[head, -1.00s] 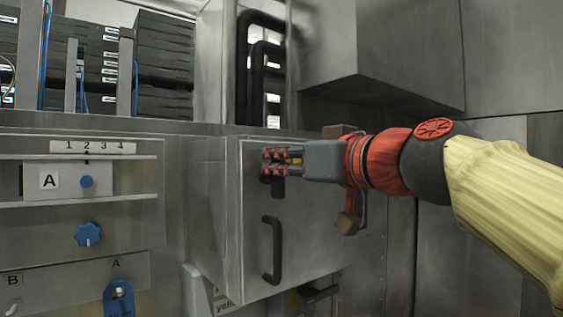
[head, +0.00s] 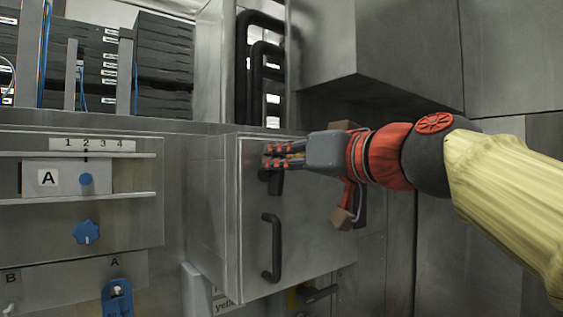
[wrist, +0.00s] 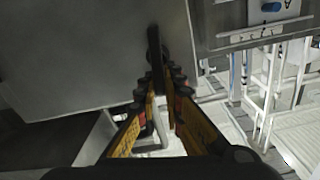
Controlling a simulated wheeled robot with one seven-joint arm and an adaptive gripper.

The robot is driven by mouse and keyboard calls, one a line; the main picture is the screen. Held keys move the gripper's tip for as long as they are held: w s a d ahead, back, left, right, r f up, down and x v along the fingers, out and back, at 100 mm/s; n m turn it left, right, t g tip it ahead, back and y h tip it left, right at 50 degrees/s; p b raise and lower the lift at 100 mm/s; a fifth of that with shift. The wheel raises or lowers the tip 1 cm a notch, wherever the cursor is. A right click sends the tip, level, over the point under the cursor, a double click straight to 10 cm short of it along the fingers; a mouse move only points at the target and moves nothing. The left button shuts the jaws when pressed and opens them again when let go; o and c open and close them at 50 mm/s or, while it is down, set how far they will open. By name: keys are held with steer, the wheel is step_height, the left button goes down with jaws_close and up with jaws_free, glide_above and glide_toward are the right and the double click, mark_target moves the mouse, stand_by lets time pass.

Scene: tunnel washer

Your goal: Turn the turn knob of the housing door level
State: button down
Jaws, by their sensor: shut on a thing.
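The housing door (head: 310,235) is a grey metal panel in the middle of the head view, and it looks closed. Its black turn knob (head: 276,186) is near the upper left of the door, partly hidden by my fingers. The visible part points downward, not level. My gripper (head: 270,158) reaches in from the right with its fingers at the knob. In the wrist view the dark knob (wrist: 154,45) stands between the fingertips, and the gripper (wrist: 160,85) is shut on it.
A black bar handle (head: 271,248) is below the knob on the same door. A control panel (head: 120,205) with blue knobs is at the left. A grey metal box (head: 375,50) juts out above my arm. Black pipes (head: 258,60) rise above the door.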

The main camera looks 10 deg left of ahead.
steer(key=m, duration=0.4)
steer(key=w+d+f+m+b, duration=0.1)
steer(key=m, duration=0.3)
steer(key=w+f+m, duration=0.1)
steer(key=m, duration=0.3)
steer(key=shift+d+f+m, duration=0.2)
steer(key=shift+f+m, duration=0.05)
steer(key=shift+m, duration=0.05)
steer(key=shift+f+m, duration=0.25)
steer(key=shift+m, duration=0.5)
steer(key=shift+f+m, duration=0.2)
steer(key=shift+m, duration=0.55)
steer(key=shift+f, duration=0.1)
steer(key=c, duration=1.9)
jaws_free()
steer(key=shift+r, duration=0.2)
steer(key=shift+s+r, duration=0.1)
steer(key=shift+r, duration=0.05)
steer(key=shift+d, duration=0.15)
